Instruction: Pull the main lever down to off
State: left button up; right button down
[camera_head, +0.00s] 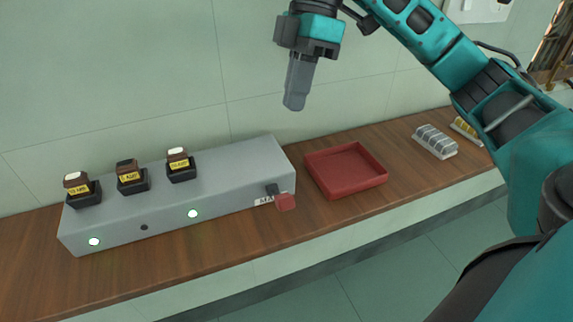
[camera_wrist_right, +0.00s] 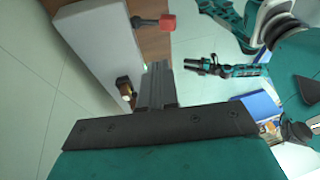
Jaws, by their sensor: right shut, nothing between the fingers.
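The main lever (camera_head: 285,201) has a red block grip on a dark arm. It sticks out from the right end of the front face of a grey box (camera_head: 235,160), over a partly hidden white label. In the right wrist view the lever's red grip (camera_wrist_right: 168,22) shows at the top. My right gripper (camera_head: 294,106) is shut and empty, pointing down in the air above and behind the lever, apart from it. Its shut fingers (camera_wrist_right: 158,66) also show in the wrist view. My left gripper (camera_wrist_right: 192,65) shows small in the right wrist view, away from the lever; its opening is unclear.
Several dark fuse holders with yellow labels, such as this one (camera_head: 179,165), sit on the box. Two lamps glow on its front; one spot is dark. A red tray (camera_head: 345,170) stands right of the box on the wooden bench (camera_head: 200,268). A grey ribbed block (camera_head: 434,142) lies farther right.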

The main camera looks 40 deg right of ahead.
jog(key=b, duration=0.2)
send_near(282, 195)
jog(key=x, duration=0.5)
jog(key=shift+w+a+r, duration=0.1)
jog(key=shift+s+a+f, duration=0.1)
jog(key=shift+s+f, duration=0.25)
jog(key=shift+f, duration=0.2)
